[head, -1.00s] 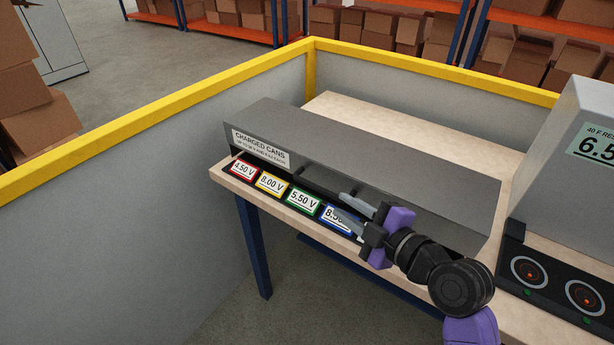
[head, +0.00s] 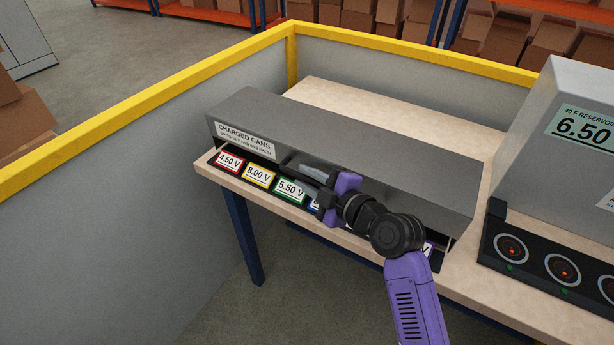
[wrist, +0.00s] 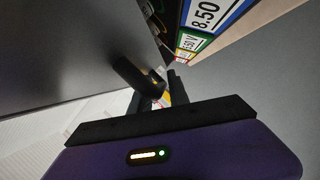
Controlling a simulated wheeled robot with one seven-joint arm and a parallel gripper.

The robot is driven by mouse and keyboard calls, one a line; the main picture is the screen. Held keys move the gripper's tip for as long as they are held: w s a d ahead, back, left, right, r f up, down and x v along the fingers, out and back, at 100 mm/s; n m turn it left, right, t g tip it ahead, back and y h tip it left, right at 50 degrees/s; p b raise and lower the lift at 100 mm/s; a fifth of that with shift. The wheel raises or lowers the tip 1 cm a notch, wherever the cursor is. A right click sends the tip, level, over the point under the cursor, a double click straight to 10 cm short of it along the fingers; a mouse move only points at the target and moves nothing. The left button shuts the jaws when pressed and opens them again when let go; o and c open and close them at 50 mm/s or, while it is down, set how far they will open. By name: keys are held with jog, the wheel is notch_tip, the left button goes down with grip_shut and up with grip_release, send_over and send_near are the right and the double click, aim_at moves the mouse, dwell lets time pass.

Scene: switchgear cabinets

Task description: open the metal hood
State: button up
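The metal hood (head: 340,145) is a long dark grey box cover labelled "CHARGED CANS", lying down over the bench. A dark bar, apparently its handle, shows along its front and in the wrist view (wrist: 138,76). My gripper (head: 294,173) is at the hood's front face near this bar, one finger above the other. The fingers are apart; in the wrist view (wrist: 160,92) the bar's end lies close to the gap between them. Whether they touch the bar is unclear. The gripper hides part of the hood's front and some labels.
Coloured voltage labels (head: 258,175) run along the bench edge below the hood. A grey reservoir unit (head: 560,135) stands at right, with a dark panel of round sockets (head: 540,262) before it. A yellow-topped barrier (head: 150,110) encloses the bench (head: 340,95) behind and at left.

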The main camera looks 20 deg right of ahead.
grip_shut()
dwell(1.4)
